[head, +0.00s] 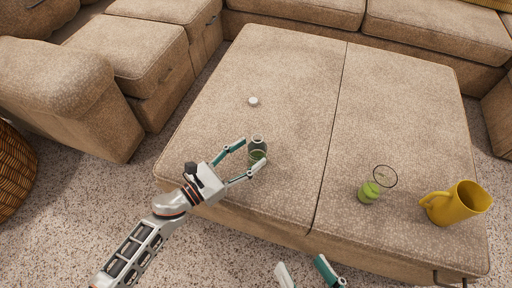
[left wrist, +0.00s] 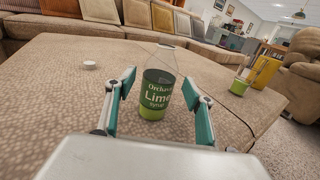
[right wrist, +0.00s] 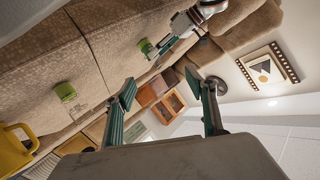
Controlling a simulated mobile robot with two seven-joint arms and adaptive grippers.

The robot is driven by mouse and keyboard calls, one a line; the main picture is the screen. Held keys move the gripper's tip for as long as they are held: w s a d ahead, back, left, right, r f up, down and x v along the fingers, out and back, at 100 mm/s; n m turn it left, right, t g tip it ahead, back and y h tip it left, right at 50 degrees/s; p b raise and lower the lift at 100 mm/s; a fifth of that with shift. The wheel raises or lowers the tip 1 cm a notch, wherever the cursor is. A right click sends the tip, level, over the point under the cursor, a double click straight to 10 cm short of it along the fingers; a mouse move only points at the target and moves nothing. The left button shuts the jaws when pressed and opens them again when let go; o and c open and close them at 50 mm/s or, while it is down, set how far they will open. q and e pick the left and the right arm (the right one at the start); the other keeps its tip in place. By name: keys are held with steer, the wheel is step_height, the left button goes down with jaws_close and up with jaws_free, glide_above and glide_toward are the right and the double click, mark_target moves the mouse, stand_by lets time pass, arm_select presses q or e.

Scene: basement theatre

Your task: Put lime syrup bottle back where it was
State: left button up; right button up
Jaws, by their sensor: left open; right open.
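The lime syrup bottle (head: 258,155) stands upright on the beige ottoman, left of the seam. It is clear with a dark and green label, which reads "Lime syrup" in the left wrist view (left wrist: 157,98). A small white cap (head: 253,101) lies on the ottoman behind the bottle and also shows in the left wrist view (left wrist: 89,65). My right gripper (head: 303,267) is open and empty, in front of the ottoman's near edge.
A glass with green liquid (head: 369,191) stands on the ottoman's right half, beside a yellow pitcher (head: 452,206). The ottoman top (head: 300,60) behind them is clear. Sofas border the back and left; a wicker basket (head: 14,172) stands far left.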

arm_select(q)
steer(key=v, duration=0.8)
steer(key=shift+s+a, duration=0.15)
steer(key=shift+r+p, duration=0.15)
steer(key=shift+p, duration=0.15)
